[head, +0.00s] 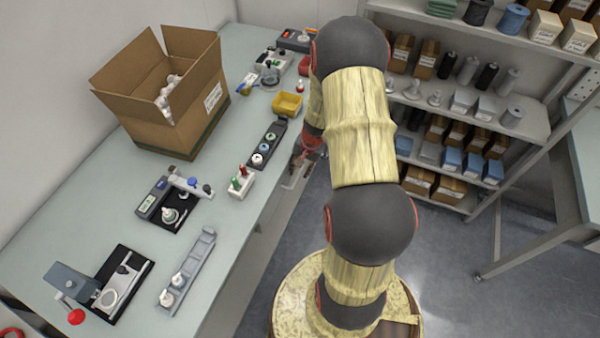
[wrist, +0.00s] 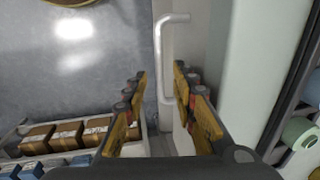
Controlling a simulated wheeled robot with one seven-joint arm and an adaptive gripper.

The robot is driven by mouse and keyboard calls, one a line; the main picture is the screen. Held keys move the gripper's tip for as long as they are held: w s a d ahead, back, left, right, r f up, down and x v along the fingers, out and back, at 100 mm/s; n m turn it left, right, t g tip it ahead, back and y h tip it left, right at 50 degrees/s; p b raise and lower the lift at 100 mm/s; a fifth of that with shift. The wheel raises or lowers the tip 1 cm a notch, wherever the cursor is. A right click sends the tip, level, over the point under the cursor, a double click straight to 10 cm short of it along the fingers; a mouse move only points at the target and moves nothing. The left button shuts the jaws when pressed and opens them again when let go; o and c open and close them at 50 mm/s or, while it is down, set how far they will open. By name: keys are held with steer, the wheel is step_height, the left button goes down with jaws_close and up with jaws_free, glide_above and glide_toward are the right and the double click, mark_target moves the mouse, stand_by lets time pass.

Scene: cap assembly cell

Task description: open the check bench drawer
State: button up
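The check bench (head: 225,215) runs along the left in the head view. In the wrist view a pale bar handle (wrist: 167,55) stands out from the light drawer front (wrist: 199,45) below the bench top. My gripper (wrist: 160,72) is open, with one finger on each side of the handle in the picture. I see no finger pressed on the bar, and cannot tell how deep it sits between them. In the head view my gripper (head: 298,165) is at the bench's front edge, partly hidden by my arm. I cannot tell there whether the drawer stands out.
A shelf rack (head: 470,105) with boxes and spools stands at the right. A large open carton (head: 165,115), a yellow bin (head: 287,104) and several fixtures are on the bench top. Bare floor (head: 465,285) lies right of my base.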

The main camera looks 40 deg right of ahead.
steer(key=shift+w+f, duration=0.1)
steer(key=shift+f, duration=0.45)
steer(key=shift+c, duration=0.4)
jaws_close()
